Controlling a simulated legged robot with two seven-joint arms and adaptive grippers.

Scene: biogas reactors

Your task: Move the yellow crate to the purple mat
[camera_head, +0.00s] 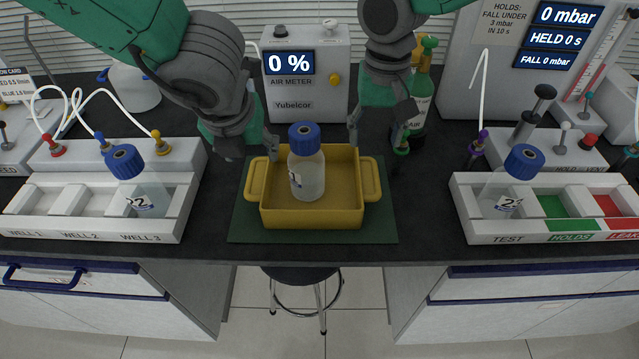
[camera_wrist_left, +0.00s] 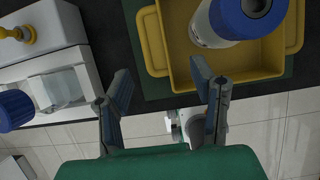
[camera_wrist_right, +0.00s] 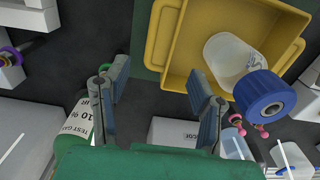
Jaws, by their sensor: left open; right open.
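The yellow crate (camera_head: 312,217) stands on a dark green mat (camera_head: 240,225) at the middle of the bench. A bottle (camera_head: 307,175) with a blue cap stands upright inside it. No purple mat shows in any view. My left gripper (camera_head: 252,146) is open and empty at the crate's back left corner. In the left wrist view the crate (camera_wrist_left: 180,60) shows beyond one finger. My right gripper (camera_head: 377,138) is open and empty at the back right corner. In the right wrist view the crate (camera_wrist_right: 165,28) is beyond the fingertips. I cannot tell whether any finger touches it.
The left rack (camera_head: 100,230) and right rack (camera_head: 470,220) each hold a blue-capped bottle. The air meter (camera_head: 305,85) stands behind the crate. A green bottle (camera_head: 422,85) stands behind my right gripper. Bare bench lies between the mat and the right rack.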

